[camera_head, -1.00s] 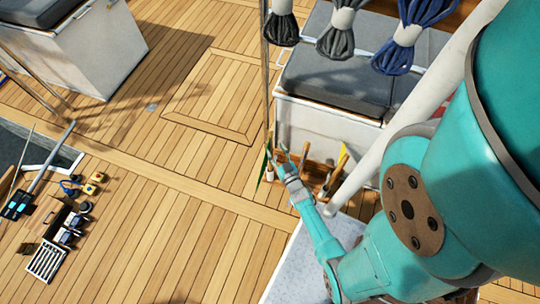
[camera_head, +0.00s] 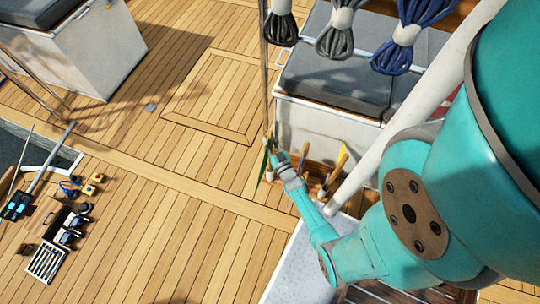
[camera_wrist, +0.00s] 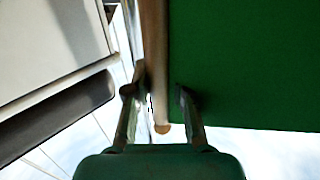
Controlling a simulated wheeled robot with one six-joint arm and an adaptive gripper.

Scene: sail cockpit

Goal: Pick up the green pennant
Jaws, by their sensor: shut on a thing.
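The green pennant (camera_wrist: 240,65) fills the upper right of the wrist view, along a wooden stick (camera_wrist: 155,60) with a rounded end. My gripper (camera_wrist: 162,98) has its fingers on either side of the stick and is shut on the pennant. In the head view the pennant (camera_head: 263,168) shows as a thin green sliver just left of my gripper (camera_head: 273,147). It hangs above the deck, close to the wooden holder. The fingertips are small in the head view.
A wooden holder (camera_head: 318,172) with brushes and a yellow item (camera_head: 342,158) stands against the white cushioned bench (camera_head: 305,122). Rope coils (camera_head: 400,45) hang above. A white pole (camera_head: 405,110) slants beside my arm. Tools (camera_head: 65,228) lie at left. The middle deck is clear.

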